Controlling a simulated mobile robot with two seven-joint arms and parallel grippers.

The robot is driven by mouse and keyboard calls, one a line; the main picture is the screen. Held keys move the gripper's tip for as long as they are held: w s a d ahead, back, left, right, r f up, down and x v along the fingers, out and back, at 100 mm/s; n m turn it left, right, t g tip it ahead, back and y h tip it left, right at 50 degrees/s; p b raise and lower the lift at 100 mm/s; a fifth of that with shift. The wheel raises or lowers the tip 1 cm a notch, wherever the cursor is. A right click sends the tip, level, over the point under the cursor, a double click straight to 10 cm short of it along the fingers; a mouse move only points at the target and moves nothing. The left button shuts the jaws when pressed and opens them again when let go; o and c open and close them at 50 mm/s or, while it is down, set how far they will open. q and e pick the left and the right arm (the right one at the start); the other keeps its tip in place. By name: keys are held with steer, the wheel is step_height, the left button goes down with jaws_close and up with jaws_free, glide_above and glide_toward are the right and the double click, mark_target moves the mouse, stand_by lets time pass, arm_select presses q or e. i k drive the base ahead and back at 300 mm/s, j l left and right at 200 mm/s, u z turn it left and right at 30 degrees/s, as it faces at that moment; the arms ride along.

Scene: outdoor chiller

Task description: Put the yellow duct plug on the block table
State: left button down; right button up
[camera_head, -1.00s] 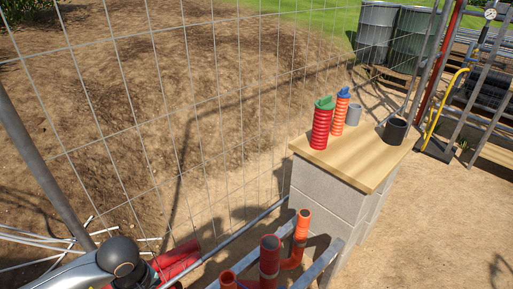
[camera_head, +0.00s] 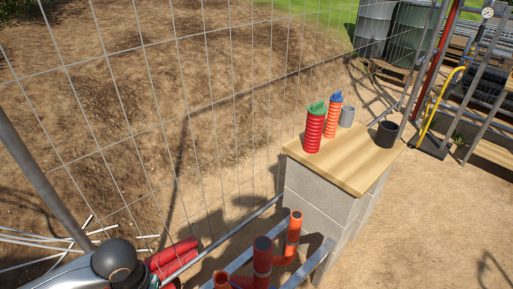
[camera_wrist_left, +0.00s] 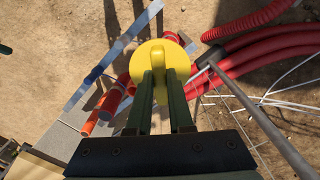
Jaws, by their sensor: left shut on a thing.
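The yellow duct plug (camera_wrist_left: 158,62) is a round disc with a raised grip, seen in the left wrist view. My left gripper (camera_wrist_left: 159,80) is shut on the plug's grip and holds it above the ground. In the head view, only part of my left arm shows at the bottom left; plug and gripper are out of that view. The block table (camera_head: 365,172), a wooden top on grey blocks, stands right of centre there. Its corner (camera_wrist_left: 30,165) shows at the lower left of the wrist view, apart from the plug. My right gripper is in neither view.
On the table stand a red ribbed duct with a green plug (camera_head: 314,128), an orange one with a blue plug (camera_head: 333,116), a grey cup (camera_head: 347,116) and a black cup (camera_head: 387,134). A rack with orange pipes (camera_head: 263,262) stands in front. Wire fence (camera_head: 207,110) runs behind.

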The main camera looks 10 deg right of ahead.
mark_target(355, 161)
steer(key=i+l, duration=0.15)
steer(key=l, duration=0.3)
steer(key=i+l+z, duration=0.1)
steer(key=l, duration=0.3)
steer(key=i+l, duration=0.25)
steer(key=l, duration=0.2)
steer(key=i+l+z, duration=0.1)
steer(key=l, duration=0.3)
steer(key=i+l, duration=0.25)
steer(key=l, duration=0.15)
steer(key=i+l+z, duration=0.1)
steer(key=l, duration=0.35)
steer(key=i+l, duration=0.3)
steer(key=i+l+z, duration=0.1)
steer(key=l, duration=0.35)
steer(key=i, duration=0.1)
